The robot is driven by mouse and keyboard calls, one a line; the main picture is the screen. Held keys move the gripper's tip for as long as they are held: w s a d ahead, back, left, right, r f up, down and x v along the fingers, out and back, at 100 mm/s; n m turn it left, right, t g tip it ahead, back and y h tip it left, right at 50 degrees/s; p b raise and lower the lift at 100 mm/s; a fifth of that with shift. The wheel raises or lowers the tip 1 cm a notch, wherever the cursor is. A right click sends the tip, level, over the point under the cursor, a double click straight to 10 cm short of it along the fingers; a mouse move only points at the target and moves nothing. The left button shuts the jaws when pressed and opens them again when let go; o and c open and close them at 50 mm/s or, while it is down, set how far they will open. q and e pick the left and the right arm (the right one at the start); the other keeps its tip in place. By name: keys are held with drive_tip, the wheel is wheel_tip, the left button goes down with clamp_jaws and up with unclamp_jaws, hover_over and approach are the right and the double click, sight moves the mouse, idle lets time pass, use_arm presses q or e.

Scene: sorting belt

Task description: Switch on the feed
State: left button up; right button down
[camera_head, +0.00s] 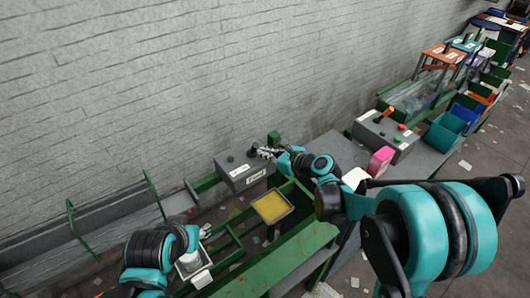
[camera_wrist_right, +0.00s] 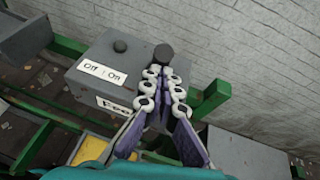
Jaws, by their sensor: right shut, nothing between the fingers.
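The grey feed box (camera_head: 232,174) stands against the wall by the belt frame. In the right wrist view the box (camera_wrist_right: 85,78) carries an "Off | On" label (camera_wrist_right: 102,73) and a second label starting "Fee" (camera_wrist_right: 114,107), partly hidden by my fingers. A small dark knob (camera_wrist_right: 120,46) is on its top at the left, and a larger dark round knob (camera_wrist_right: 163,52) is at the right. My right gripper (camera_head: 264,152) is shut and empty, its fingertips (camera_wrist_right: 165,72) right at the larger knob; contact cannot be told. My left gripper (camera_head: 205,231) is low at the left, its fingers unclear.
A tray with yellow contents (camera_head: 272,207) sits on the green frame (camera_head: 300,250) below the box. A grey control box with coloured buttons (camera_head: 385,135) and a pink box (camera_head: 380,161) stand to the right. Colored bins (camera_head: 446,130) are farther back. A grey chute (camera_head: 110,215) runs left.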

drive_tip(key=shift+w+r, duration=0.1)
drive_tip(key=shift+r, duration=0.05)
drive_tip(key=shift+w+a+r+g+h+p, duration=0.15)
drive_tip(key=shift+r+g+h+p, duration=0.2)
drive_tip(key=shift+p, duration=0.55)
drive_tip(key=r+g+h+p, duration=0.1)
drive_tip(key=p, duration=0.1)
drive_tip(key=w+a+g+h+p, duration=0.1)
drive_tip(key=p, duration=0.1)
drive_tip(key=shift+w+a+r, duration=0.1)
drive_tip(key=shift+w+r, duration=0.15)
drive_tip(key=shift+r, duration=0.1)
drive_tip(key=shift+w+a+g+p, duration=0.15)
drive_tip(key=shift+w+g+p, duration=0.15)
drive_tip(key=shift+g, duration=0.15)
drive_tip(key=shift+w+a+r+g+h, duration=0.15)
drive_tip(key=shift+g+h, duration=0.15)
drive_tip(key=shift+h, duration=0.15)
drive_tip(key=shift+w+a+p, duration=0.3)
drive_tip(key=shift+w+a, duration=0.45)
drive_tip(key=shift+w, duration=0.3)
drive_tip(key=shift+w+r, duration=0.1)
drive_tip(key=shift+a, duration=0.1)
